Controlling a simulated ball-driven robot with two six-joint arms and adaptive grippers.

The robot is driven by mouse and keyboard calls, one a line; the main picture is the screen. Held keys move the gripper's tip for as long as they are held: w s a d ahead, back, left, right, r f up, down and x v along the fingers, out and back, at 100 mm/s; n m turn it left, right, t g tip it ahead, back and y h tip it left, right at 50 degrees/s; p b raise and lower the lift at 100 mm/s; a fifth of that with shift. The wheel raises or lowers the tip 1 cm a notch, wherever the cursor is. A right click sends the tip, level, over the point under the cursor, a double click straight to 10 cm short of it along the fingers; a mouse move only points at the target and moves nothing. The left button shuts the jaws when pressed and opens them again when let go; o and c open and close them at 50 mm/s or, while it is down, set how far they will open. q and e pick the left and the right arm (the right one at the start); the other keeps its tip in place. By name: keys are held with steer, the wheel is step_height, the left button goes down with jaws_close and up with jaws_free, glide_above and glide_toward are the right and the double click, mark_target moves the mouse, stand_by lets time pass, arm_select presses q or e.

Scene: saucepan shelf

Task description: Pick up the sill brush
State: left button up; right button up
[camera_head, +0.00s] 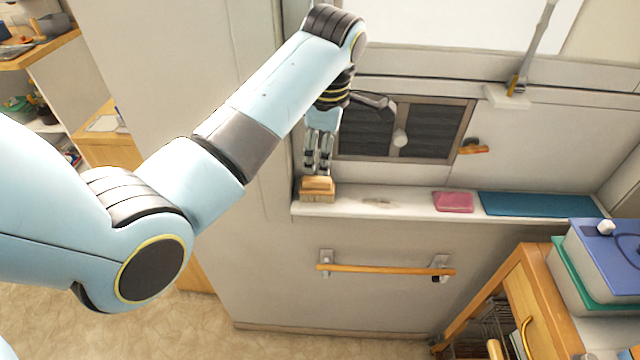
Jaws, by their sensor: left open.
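The sill brush (317,188) is a small wooden block with pale bristles. It sits at the left end of the white sill (408,206) in the head view. My left arm reaches in from the left, and my left gripper (318,170) points down just above the brush. Its fingers are open, with the tips close to the brush top; I cannot tell whether they touch it. My right gripper is not in view.
A pink sponge-like block (454,202) and a blue mat (536,205) lie further right on the sill. A dark small window (405,130) is behind. A wooden rail (386,269) is below. A wooden cart (535,290) with bins stands at lower right.

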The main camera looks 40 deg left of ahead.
mark_target(317, 180)
arm_select(q)
steer(key=shift+n, duration=0.4)
steer(key=f, duration=0.3)
steer(key=w+f, duration=0.1)
steer(key=shift+a+f, duration=0.15)
steer(key=shift+a, duration=0.25)
steer(key=f, duration=0.3)
steer(key=a+f, duration=0.1)
steer(key=f, duration=0.1)
steer(key=shift+f, duration=0.35)
steer(key=shift+c, duration=0.4)
steer(key=c, duration=0.8)
steer(key=shift+r+p, duration=0.1)
steer(key=shift+p, duration=0.25)
